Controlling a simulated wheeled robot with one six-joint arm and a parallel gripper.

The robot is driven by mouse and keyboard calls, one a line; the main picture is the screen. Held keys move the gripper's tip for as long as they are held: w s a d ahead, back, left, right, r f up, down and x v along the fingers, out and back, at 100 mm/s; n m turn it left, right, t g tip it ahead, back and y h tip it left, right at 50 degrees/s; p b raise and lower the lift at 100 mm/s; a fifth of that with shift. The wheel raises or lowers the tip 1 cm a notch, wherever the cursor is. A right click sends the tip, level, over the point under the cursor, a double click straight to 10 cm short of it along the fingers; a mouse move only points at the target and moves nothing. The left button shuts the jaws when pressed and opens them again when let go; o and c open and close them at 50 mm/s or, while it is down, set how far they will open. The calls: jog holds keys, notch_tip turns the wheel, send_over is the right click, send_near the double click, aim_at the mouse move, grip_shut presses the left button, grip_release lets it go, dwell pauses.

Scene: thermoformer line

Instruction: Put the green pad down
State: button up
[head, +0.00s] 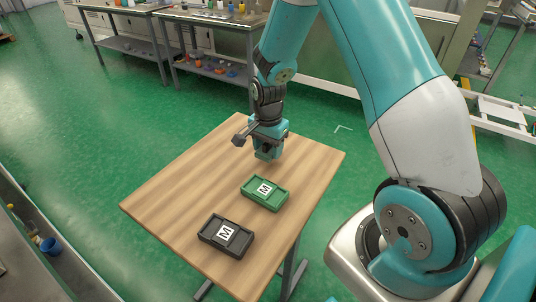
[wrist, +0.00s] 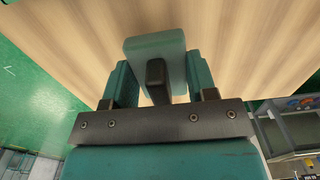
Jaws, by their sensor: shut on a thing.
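My gripper (wrist: 160,88) is shut on the green pad (wrist: 153,48), a pale green block with a dark raised piece (wrist: 155,75) on the side facing the wrist camera. The fingers lie on either side of it. In the head view my gripper (head: 267,150) points down at the right back part of the wooden table (head: 180,189). The pad is small and hard to tell from the fingers there. I cannot tell whether the pad touches the tabletop.
A green case (head: 252,193) with a white M label lies on the table in front of my gripper. A black case (head: 215,238) with an M label lies nearer the front edge. The table's left and back parts are clear. Workbenches (head: 215,20) with small items stand behind.

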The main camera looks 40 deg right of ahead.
aim_at(268, 155)
jog(key=shift+f, duration=1.45)
jog(key=shift+f, duration=0.15)
jog(key=o, duration=0.9)
